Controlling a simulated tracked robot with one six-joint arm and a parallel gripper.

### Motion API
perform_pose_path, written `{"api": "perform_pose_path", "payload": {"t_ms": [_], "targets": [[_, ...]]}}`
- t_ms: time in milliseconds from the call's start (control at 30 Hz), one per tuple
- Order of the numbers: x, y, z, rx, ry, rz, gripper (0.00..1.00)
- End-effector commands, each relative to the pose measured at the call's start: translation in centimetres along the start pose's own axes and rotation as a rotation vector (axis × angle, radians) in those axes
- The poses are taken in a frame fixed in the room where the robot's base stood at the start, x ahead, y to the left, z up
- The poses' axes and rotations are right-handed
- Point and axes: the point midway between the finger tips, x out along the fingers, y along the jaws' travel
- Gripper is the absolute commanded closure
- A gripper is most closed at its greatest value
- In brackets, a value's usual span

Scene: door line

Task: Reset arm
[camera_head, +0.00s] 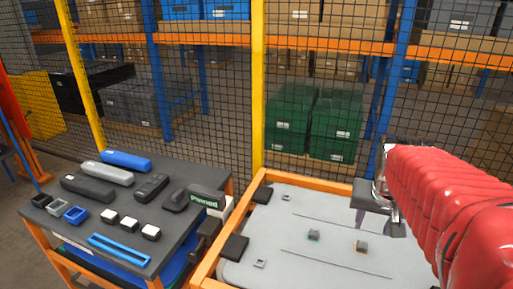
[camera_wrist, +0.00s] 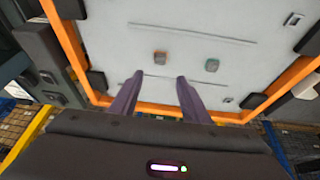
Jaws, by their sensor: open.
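My gripper (camera_wrist: 160,77) is open and empty in the wrist view, its two dark fingers apart over a pale panel in an orange frame. In the head view my gripper (camera_head: 378,195) shows only in part at the right, at the end of my red arm, over the right part of the panel (camera_head: 320,268).
A dark table (camera_head: 75,222) at the left holds blue, grey and black door parts, several small white-topped blocks and a sign reading "Planned" (camera_head: 206,198). Black pads (camera_head: 234,247) line the panel's orange frame. A mesh fence with a yellow post (camera_head: 257,90) stands behind, before shelves and green bins (camera_head: 338,125).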

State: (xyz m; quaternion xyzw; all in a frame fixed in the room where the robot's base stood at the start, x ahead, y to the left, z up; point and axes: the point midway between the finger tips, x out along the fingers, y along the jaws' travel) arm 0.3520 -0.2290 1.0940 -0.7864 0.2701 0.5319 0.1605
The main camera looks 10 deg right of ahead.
Motion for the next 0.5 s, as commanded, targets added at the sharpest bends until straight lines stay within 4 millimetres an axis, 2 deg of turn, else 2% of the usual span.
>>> {"api": "perform_pose_path", "payload": {"t_ms": [67, 233, 500], "targets": [[0.2, -0.1, 0.3, -0.011, -0.008, -0.002, 0.57], [0.6, -1.1, 3.0, -0.052, -0.037, -0.022, 0.57], [-1.1, -6.3, 8.0, -0.214, -0.017, -0.102, 0.57]]}}
